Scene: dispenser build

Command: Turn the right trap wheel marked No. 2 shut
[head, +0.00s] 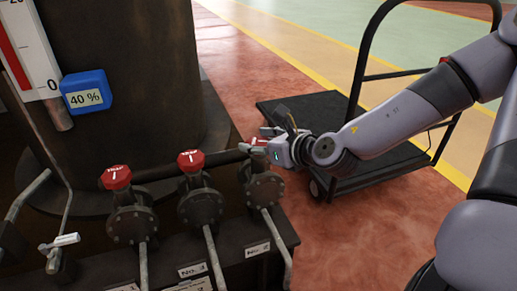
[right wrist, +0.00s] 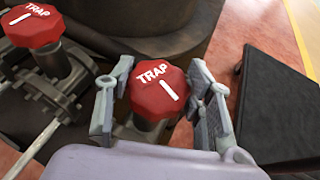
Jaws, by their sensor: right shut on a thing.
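Three red wheels marked TRAP stand on dark flanged valves in the head view. The rightmost trap wheel (head: 258,142) is mostly hidden behind my right gripper (head: 266,143). In the right wrist view this red octagonal trap wheel (right wrist: 158,84) sits between the two grey fingers of my right gripper (right wrist: 160,100), which is shut on its sides. Its white TRAP lettering and a white bar show on top. My left gripper is not in view.
The middle trap wheel (head: 190,160) and left trap wheel (head: 115,177) stand close by. A black cart (head: 310,112) stands at the right on the red floor.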

